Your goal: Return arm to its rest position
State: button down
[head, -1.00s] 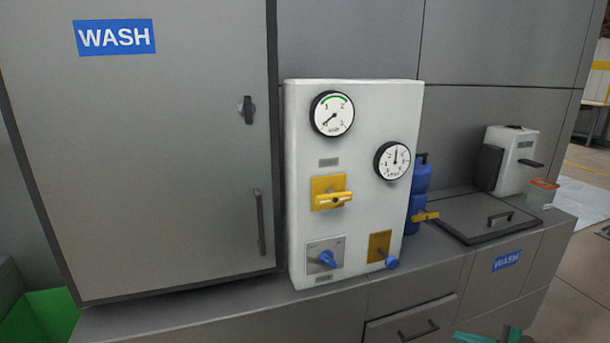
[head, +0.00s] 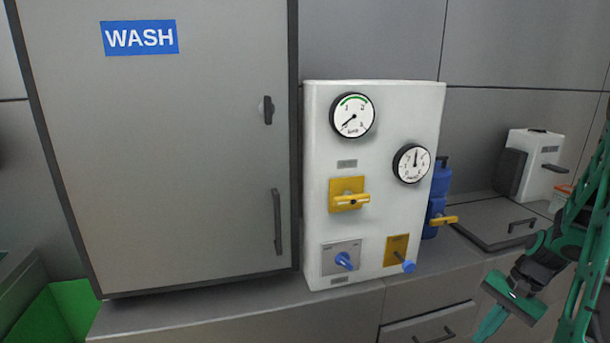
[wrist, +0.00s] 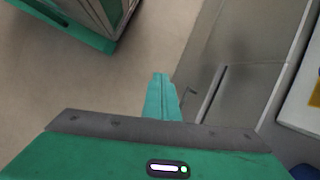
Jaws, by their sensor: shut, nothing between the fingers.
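My green arm and gripper (head: 489,326) are at the lower right in the head view, in front of the drawer and counter front. The fingers point down. In the wrist view my gripper (wrist: 162,78) shows its green fingers pressed together, with nothing between them. Below the fingers in the wrist view are the grey floor and a grey cabinet front (wrist: 245,70) with a handle.
A white control panel (head: 318,240) with two gauges, yellow and blue handles stands on the counter (head: 200,312). Left is a grey WASH cabinet (head: 190,170). A green bin (head: 60,315) is lower left.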

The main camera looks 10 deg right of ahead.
jog(key=s+a+r+n+h, duration=0.2)
jog(key=s+a+r+n, duration=0.1)
jog(key=s+a+r, duration=0.2)
jog(key=s+a+r+n+h, duration=0.2)
jog(key=s+a+r+n, duration=0.2)
jog(key=s+r, duration=0.5)
notch_tip(320, 180, up, 3)
jog(key=shift+s+a+f, duration=0.1)
jog(key=shift+s+a, duration=0.2)
jog(key=shift+a, duration=0.65)
jog(key=shift+w+f, duration=0.2)
jog(key=shift+w, duration=0.4)
